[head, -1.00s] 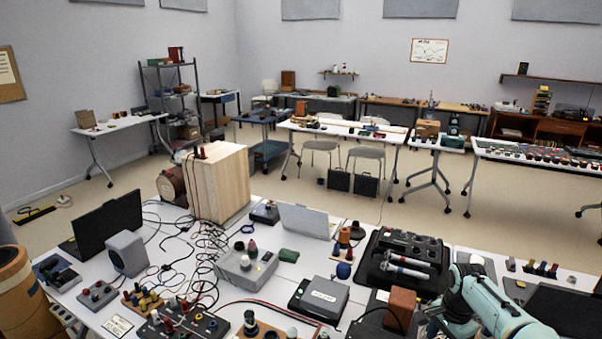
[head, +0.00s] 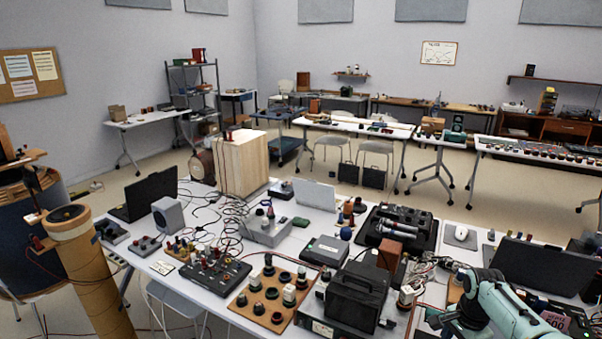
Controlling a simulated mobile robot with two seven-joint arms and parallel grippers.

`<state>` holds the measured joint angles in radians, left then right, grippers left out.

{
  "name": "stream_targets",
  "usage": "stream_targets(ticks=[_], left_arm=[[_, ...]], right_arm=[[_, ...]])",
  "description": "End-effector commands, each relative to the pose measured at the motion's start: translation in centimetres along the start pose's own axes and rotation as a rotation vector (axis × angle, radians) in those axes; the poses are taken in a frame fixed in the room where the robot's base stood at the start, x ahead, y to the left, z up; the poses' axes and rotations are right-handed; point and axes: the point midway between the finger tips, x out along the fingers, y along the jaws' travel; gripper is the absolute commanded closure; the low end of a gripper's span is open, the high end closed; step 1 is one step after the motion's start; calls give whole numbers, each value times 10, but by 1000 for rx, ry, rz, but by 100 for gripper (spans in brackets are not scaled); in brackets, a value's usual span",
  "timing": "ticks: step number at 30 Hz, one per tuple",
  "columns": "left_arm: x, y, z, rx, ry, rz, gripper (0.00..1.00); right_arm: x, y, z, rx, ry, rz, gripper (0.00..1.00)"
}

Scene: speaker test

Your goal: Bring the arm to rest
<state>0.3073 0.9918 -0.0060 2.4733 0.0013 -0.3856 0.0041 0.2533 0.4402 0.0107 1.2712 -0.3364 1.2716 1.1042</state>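My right arm, teal and rounded, comes in at the bottom right corner over the near right part of the long white table (head: 188,273). Its bend is beside a dark open laptop. I cannot make out the fingers of my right gripper; they are out of the picture or hidden. My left arm and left gripper are not in view.
The table is crowded with a wooden speaker box (head: 241,165), a grey speaker (head: 168,216), a black case with microphones (head: 397,230), a black box (head: 357,295) and the laptop (head: 540,268). A cardboard tube (head: 80,262) stands at the left. Floor shows beyond the table.

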Motion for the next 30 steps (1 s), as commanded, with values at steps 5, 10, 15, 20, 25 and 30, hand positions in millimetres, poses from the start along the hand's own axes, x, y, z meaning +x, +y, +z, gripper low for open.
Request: stream_targets(ticks=[5, 10, 15, 20, 25, 30], left_arm=[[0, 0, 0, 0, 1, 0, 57], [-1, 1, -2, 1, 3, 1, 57], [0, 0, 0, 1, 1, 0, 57], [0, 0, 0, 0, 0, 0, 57], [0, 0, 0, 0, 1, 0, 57], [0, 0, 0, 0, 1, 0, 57]], right_arm=[[93, -12, 42, -208, -78, -23, 32], [192, -1, 104, -422, -165, -78, 32], [282, 46, 187, -622, -245, -145, 32], [331, 115, 260, -779, -280, -194, 32], [344, 173, 304, -894, -276, -210, 32], [344, 194, 316, -939, -265, -213, 32]])
